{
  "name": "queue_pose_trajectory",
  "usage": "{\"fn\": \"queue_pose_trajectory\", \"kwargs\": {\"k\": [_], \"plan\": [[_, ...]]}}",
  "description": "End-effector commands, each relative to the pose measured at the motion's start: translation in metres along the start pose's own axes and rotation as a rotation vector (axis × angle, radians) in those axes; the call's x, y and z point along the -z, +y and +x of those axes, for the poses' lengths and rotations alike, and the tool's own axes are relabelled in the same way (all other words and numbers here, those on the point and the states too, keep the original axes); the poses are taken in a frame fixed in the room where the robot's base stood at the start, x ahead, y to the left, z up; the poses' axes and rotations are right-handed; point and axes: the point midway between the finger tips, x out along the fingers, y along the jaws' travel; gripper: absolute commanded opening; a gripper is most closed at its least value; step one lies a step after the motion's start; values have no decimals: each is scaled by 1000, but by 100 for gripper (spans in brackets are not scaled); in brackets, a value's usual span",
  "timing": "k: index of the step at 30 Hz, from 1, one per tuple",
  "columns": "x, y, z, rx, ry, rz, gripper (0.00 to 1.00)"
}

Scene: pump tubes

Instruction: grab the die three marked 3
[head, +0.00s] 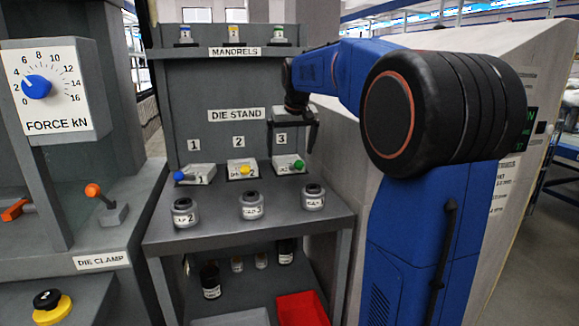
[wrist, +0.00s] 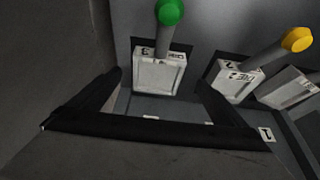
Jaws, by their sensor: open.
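Die three is a pale block with a green knob on a grey handle, at the right of the die stand below the label 3 (head: 281,139). In the head view the die (head: 286,167) sits in its place; the wrist view shows its block (wrist: 158,76) marked 3. My gripper (head: 294,128) is above and close to it, with nothing held. In the wrist view its open fingers (wrist: 160,80) appear on either side of the block, with a gap on both sides. I cannot tell the exact height between fingertips and die.
The yellow-knobbed die 2 (head: 236,170) stands just left of die three, and the blue-knobbed die 1 (head: 201,175) farther left. Several grey-white jars (head: 251,206) stand in front. A shelf of mandrels (head: 233,35) is above. A red bin (head: 302,308) sits below.

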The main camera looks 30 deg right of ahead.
Motion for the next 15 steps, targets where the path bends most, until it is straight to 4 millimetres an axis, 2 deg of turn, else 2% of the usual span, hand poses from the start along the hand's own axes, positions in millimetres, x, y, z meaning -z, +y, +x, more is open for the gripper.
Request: {"fn": "queue_pose_trajectory", "kwargs": {"k": [8, 15], "plan": [[-1, 1, 14, 0, -1, 0, 97], [-4, 4, 44, 0, -1, 0, 97]]}}
